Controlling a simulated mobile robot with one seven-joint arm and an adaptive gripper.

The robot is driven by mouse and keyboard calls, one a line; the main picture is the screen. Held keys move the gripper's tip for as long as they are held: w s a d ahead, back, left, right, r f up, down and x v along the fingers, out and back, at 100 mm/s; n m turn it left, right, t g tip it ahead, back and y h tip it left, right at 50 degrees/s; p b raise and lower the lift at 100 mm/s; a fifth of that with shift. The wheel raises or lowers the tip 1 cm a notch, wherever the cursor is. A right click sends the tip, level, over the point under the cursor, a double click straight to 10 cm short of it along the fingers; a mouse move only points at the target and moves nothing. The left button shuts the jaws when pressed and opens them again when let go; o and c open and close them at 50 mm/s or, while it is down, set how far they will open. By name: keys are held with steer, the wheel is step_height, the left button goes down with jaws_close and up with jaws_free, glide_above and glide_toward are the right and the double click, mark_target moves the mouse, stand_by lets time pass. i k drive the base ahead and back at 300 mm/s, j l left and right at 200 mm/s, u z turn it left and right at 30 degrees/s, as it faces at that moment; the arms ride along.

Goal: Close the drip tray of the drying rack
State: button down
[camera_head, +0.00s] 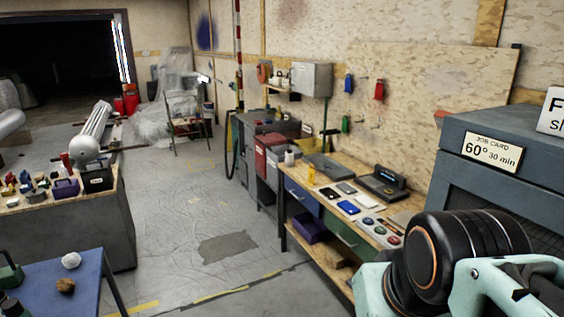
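I cannot make out a drip tray in this view. No drying rack can be told for sure. A large blue-grey cabinet (475,150) stands at the right, close to me, with a job card (492,151) reading 60° 30 min on it. My arm, black and mint green, covers the cabinet's lower part at the bottom right. My gripper's fingers do not show.
A wooden workbench (345,172) with drawers and small items runs along the right wall. A grey cabinet with a wooden top (75,230) stands left, a blue table (65,280) at lower left. The floor (185,180) between them is clear.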

mark_target(334, 170)
steer(key=i+u, duration=0.15)
steer(key=i, duration=2.25)
